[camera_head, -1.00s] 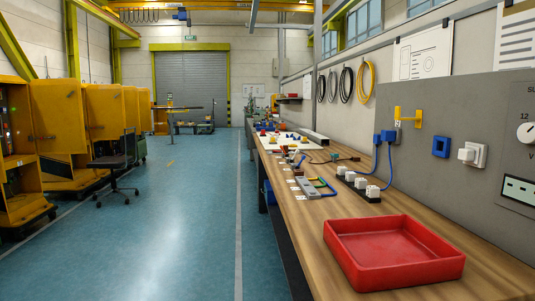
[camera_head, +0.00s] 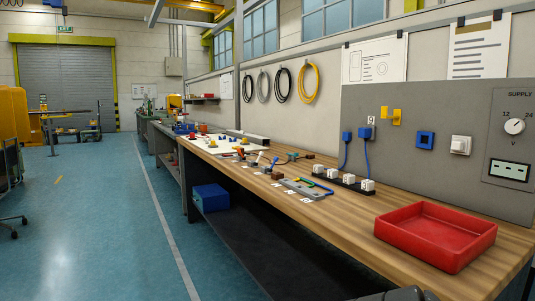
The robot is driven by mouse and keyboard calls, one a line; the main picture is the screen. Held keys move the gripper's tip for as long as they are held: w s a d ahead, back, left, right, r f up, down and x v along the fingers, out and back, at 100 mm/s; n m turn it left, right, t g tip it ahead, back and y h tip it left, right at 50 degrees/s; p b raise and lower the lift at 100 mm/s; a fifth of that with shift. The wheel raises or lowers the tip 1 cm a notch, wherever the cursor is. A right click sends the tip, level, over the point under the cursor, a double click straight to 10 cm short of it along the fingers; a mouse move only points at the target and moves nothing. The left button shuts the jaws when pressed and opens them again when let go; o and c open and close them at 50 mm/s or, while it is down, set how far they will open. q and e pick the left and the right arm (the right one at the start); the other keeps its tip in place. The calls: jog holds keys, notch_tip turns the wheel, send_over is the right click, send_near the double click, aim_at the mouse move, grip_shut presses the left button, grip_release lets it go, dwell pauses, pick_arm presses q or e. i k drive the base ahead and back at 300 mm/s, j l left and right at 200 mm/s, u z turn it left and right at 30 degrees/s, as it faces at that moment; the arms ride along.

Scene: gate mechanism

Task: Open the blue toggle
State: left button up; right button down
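A small blue part (camera_head: 274,161) stands up among small devices on the wooden bench (camera_head: 330,222). It may be the blue toggle, but it is too small to tell its shape or position. A blue square fitting (camera_head: 425,140) is mounted on the grey wall panel (camera_head: 470,110), beside a white switch (camera_head: 460,145). Neither of my grippers can be made out in the head view.
A red tray (camera_head: 434,236) sits at the bench's near end. A power strip with white plugs (camera_head: 343,180) and a grey device with coloured wires (camera_head: 305,188) lie behind it. A blue box (camera_head: 211,197) is on the lower shelf.

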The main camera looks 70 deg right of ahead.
aim_at(276, 159)
jog(key=i+l+z, duration=0.15)
jog(key=i+z, duration=0.6)
jog(key=z, duration=0.15)
jog(key=i+j+z, duration=0.15)
jog(key=i+z, duration=0.3)
jog(key=k, duration=0.05)
